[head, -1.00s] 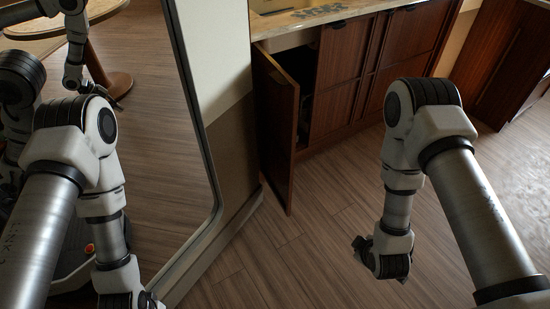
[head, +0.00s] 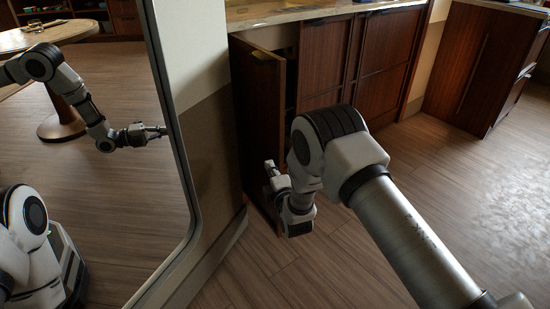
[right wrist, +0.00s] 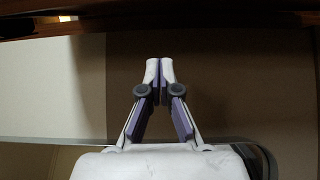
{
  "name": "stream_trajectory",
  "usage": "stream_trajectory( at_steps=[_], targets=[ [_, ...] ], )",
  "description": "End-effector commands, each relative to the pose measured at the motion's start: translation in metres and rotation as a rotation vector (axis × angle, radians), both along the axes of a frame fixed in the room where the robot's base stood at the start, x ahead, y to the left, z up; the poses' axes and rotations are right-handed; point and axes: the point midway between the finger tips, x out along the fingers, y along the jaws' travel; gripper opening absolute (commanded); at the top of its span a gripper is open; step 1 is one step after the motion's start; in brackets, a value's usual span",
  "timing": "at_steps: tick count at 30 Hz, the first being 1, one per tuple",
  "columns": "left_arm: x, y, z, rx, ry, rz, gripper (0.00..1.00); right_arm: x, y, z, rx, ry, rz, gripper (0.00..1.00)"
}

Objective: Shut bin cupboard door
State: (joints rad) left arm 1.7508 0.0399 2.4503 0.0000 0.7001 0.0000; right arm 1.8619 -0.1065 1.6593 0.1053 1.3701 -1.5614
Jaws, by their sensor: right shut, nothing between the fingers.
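The bin cupboard door (head: 258,105) is dark wood and stands open from the left end of the kitchenette unit, beside the pale wall. A dark gap shows between it and the cupboard fronts. My right gripper (head: 269,166) is in front of the door's lower part in the head view; I cannot tell whether it touches. In the right wrist view its fingers (right wrist: 160,66) are together and empty. A brown wood edge (right wrist: 200,18) crosses the top there; I cannot tell which part it is. My left gripper is not in view.
A large mirror (head: 110,190) on the left reflects my arm and a round table. The wall (head: 200,60) stands between the mirror and door. Closed cupboard fronts (head: 385,65) and a stone counter (head: 290,10) lie to the right. The wood floor (head: 470,190) is clear at right.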

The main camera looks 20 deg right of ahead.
Motion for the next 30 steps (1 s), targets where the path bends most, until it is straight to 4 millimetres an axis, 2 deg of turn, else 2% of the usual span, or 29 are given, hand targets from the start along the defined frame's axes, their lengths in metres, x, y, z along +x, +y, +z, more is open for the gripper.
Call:
stream_trajectory(
  at_steps=[8, 12, 15, 30],
  targets=[
    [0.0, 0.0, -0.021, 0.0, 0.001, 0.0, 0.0, 0.062, -0.001, -0.004, 0.0, -0.002, 0.0, 0.0],
    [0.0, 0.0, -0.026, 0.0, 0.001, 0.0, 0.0, 0.066, -0.027, -0.003, 0.0, 0.001, -0.004, 0.0],
    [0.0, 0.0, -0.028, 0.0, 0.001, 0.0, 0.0, 0.069, -0.036, -0.002, 0.0, 0.001, -0.002, 0.0],
    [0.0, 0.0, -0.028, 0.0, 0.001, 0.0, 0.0, 0.069, -0.042, -0.001, 0.001, 0.002, 0.005, 0.0]
  ],
)
